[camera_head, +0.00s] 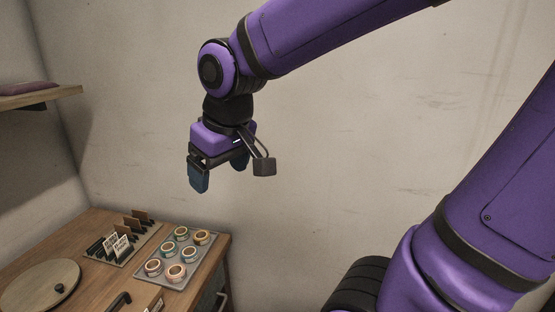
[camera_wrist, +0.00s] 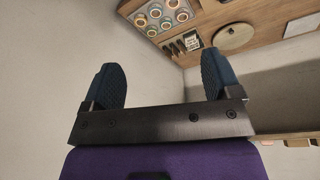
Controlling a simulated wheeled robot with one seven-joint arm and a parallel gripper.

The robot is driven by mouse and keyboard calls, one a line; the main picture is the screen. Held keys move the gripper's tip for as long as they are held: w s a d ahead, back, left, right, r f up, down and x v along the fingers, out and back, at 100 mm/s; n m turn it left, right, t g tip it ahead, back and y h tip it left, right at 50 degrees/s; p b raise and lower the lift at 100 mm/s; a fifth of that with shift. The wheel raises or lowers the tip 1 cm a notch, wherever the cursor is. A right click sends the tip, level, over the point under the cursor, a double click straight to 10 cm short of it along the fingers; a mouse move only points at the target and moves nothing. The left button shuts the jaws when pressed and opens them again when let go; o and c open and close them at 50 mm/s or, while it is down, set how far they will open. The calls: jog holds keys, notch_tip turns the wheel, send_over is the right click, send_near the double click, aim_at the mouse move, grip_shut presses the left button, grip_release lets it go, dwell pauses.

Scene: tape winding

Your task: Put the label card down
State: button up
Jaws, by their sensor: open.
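My gripper (camera_head: 218,175) is open and empty, held in the air above and to the right of the wooden worktop (camera_head: 91,222). Its two dark blue fingers stand wide apart in the wrist view (camera_wrist: 162,88), with nothing between them. White label cards (camera_head: 119,247) stand upright in a slotted holder on the worktop. White cards also show in the wrist view (camera_wrist: 192,43). Another small pale card (camera_head: 154,303) shows at the bottom edge of the head view, partly cut off. I cannot tell which card is the task's label card.
A grey tray (camera_head: 186,283) holds several tape rolls at the worktop's right side. A round wooden disc (camera_head: 38,285) with a dark knob lies at the left. A dark handle-like piece (camera_head: 118,301) is near the front. A shelf (camera_head: 40,96) juts out at the upper left.

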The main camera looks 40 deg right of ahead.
jog(key=s+d+r+m+t, duration=0.1)
jog(key=s+d+r+m, duration=0.1)
jog(key=s+d, duration=0.3)
jog(key=s+r, duration=0.1)
jog(key=s, duration=0.3)
jog(key=shift+d+t, duration=0.15)
jog(key=shift+t, duration=0.15)
dwell(1.9)
